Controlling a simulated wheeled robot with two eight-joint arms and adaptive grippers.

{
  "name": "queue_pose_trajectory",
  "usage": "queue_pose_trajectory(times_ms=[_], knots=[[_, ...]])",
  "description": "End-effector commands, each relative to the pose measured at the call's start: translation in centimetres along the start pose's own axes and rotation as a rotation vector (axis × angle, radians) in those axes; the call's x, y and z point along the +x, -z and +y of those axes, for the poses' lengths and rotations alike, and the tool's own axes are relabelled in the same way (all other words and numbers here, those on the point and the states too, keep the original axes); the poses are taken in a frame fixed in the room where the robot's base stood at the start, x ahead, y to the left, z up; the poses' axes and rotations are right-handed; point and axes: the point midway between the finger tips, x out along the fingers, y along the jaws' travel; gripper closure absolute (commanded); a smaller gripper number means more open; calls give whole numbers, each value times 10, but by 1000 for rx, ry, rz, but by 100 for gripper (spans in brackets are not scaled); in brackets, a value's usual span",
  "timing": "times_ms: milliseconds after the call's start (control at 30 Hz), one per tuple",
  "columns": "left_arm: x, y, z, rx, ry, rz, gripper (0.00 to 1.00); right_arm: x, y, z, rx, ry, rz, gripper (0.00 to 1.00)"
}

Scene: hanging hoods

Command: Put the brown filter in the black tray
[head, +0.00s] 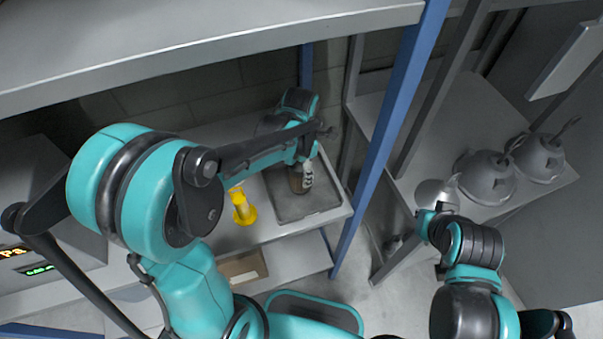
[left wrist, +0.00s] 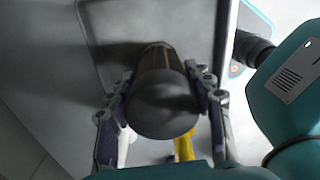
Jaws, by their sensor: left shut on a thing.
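The brown filter (head: 296,184) is a dark brown cylinder, and it also shows in the left wrist view (left wrist: 160,97) with its round grey end toward the camera. My left gripper (head: 304,176) is shut on it, with one finger on each side in the left wrist view (left wrist: 163,105). The black tray (head: 312,207) lies on the bench below; its inside shows behind the filter in the left wrist view (left wrist: 120,22). The filter is over the tray area; I cannot tell whether it touches the bottom. My right gripper (head: 427,222) is by a grey hood, its fingers hidden.
A yellow object (head: 242,207) stands on the bench left of the tray. Grey hoods (head: 487,177) stand on the right-hand table. A blue post (head: 385,130) rises between bench and table. A shelf (head: 200,45) overhangs the bench. A cardboard box (head: 243,268) lies below.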

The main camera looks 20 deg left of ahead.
Motion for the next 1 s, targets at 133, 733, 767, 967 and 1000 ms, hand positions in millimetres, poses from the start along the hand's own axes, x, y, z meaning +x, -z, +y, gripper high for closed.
queue_pose_trajectory(times_ms=[133,733,767,967,1000], knots=[[11,0,0,0,0,0,100,3,-2,0,0,0,0,100],[13,0,0,0,0,0,28,5,-3,0,0,0,0,100],[13,0,0,0,0,0,28,5,-3,0,0,0,0,100],[-1,0,0,0,0,0,28,-1,1,0,0,0,0,100],[-7,0,0,0,0,0,28,-3,2,0,0,0,0,100]])
